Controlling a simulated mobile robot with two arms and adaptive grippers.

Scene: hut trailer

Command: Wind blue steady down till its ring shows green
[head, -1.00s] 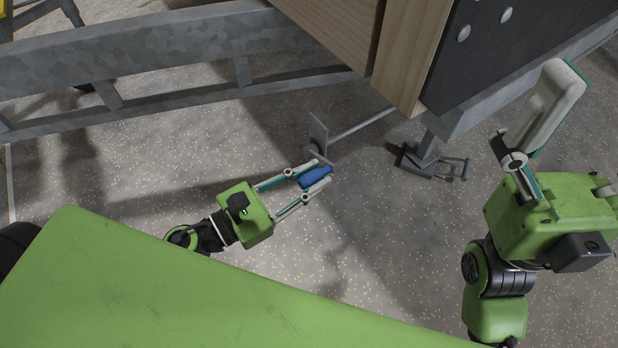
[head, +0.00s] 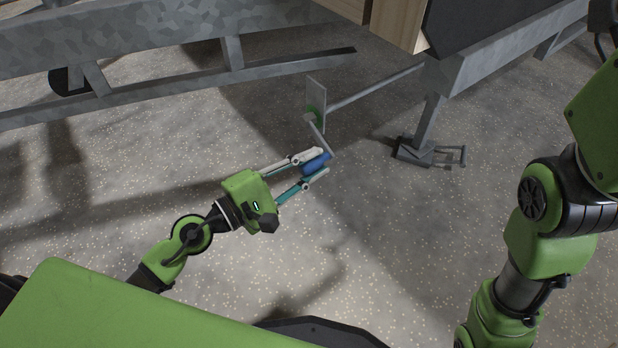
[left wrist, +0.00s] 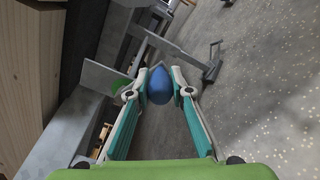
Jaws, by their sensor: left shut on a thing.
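The blue crank grip (head: 316,164) sits at the end of a grey crank arm. My left gripper (head: 322,163) is shut on it, one finger on each side; the blue grip also shows between the fingers in the left wrist view (left wrist: 159,88). The crank meets a grey upright plate (head: 316,92), where a green ring (head: 315,111) shows; green also shows in the left wrist view (left wrist: 119,87). A grey rod (head: 375,88) runs from there to the steady's leg (head: 430,120). Its foot (head: 413,151) is at the floor; I cannot tell whether it touches. My right gripper is out of view.
The trailer's galvanised frame (head: 130,45) crosses the upper left. Wooden panels (head: 398,22) and a dark panel (head: 475,25) hang above the steady. The speckled floor (head: 370,260) around the crank is clear. My right arm fills the right side.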

